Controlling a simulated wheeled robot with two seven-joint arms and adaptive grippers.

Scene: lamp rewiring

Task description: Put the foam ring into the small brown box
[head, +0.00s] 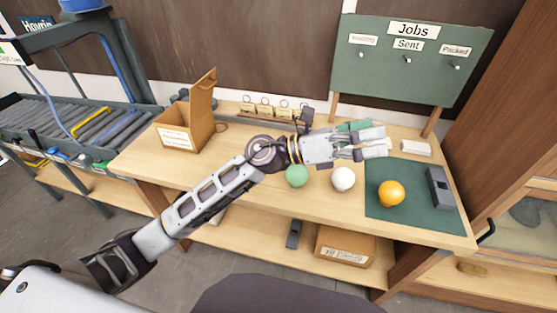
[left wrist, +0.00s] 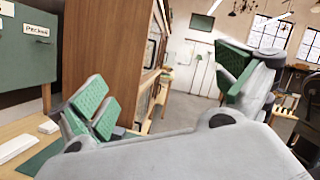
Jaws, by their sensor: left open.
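An open brown box (head: 187,131) with a raised flap and a white label stands at the left of the workbench. A small brownish ring shape (head: 221,127) lies just right of it; I cannot tell whether it is the foam ring. Another brown cardboard box (head: 345,246) is on the shelf below. My left gripper (head: 376,143) is over the right half of the bench, above the back edge of the green mat. The left wrist view shows its green-padded fingers (left wrist: 168,92) wide apart with nothing between them. My right gripper is not in view.
A green ball (head: 297,176), a white ball (head: 343,179) and an orange ball (head: 391,193) sit on the bench. A dark grey block (head: 440,187) lies on the green mat (head: 410,218). A green Jobs board (head: 410,65) stands behind. A roller conveyor (head: 75,125) is at left.

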